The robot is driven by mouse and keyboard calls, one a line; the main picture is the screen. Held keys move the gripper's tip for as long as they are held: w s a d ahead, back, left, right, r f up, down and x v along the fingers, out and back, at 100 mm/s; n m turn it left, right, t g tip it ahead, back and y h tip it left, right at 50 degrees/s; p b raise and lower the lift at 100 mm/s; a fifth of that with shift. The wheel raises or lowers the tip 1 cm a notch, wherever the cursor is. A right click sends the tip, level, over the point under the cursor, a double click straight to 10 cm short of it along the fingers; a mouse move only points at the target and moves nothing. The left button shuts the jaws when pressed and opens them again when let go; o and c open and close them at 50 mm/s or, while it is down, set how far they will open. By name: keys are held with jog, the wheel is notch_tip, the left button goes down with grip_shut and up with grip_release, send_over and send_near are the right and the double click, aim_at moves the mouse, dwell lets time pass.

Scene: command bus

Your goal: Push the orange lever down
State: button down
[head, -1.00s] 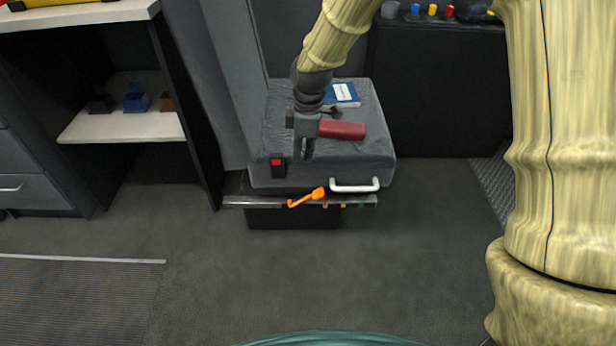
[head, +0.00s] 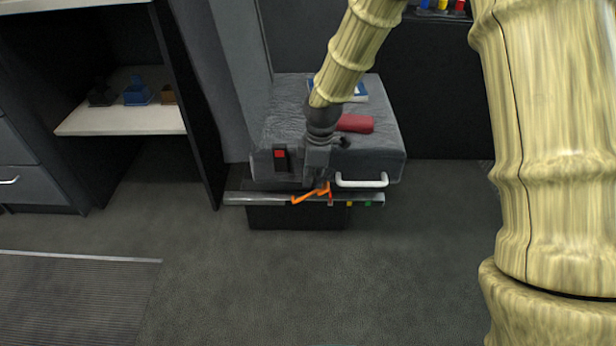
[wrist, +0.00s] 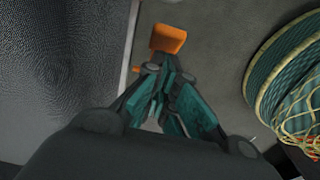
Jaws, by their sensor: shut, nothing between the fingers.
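The orange lever (head: 303,198) sticks out from the front rail under the grey seat, tilted with its free end to the left and slightly low. My gripper (head: 322,182) is in front of the seat's front edge, just above the lever's right end, and hides part of it. In the wrist view the orange lever's broad end (wrist: 168,38) shows just beyond the fingertips of my gripper (wrist: 165,85). The fingers are shut with nothing between them. I cannot tell whether they touch the lever.
The grey seat (head: 275,120) carries a red cylinder (head: 356,123) and a blue book. A white handle (head: 362,181) is right of my gripper. A red switch (head: 280,156) is on the left. Colored tabs (head: 349,203) line the rail (head: 250,199). Floor in front is clear.

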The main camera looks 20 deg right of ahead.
aim_at(323, 188)
jog(key=shift+d+f, duration=0.2)
jog(key=shift+d, duration=0.05)
jog(key=shift+s, duration=0.1)
jog(key=d+p, duration=0.1)
jog(key=p, duration=0.2)
jog(key=shift+s+f, duration=0.1)
jog(key=shift+s+d+f+p, duration=0.1)
jog(key=shift+d+f+p, duration=0.2)
jog(key=shift+p, duration=0.5)
jog(key=shift+s+d+f+p, duration=0.1)
jog(key=shift+d+f+p, duration=0.3)
jog(key=shift+f+p, duration=0.15)
jog(key=shift+r, duration=0.15)
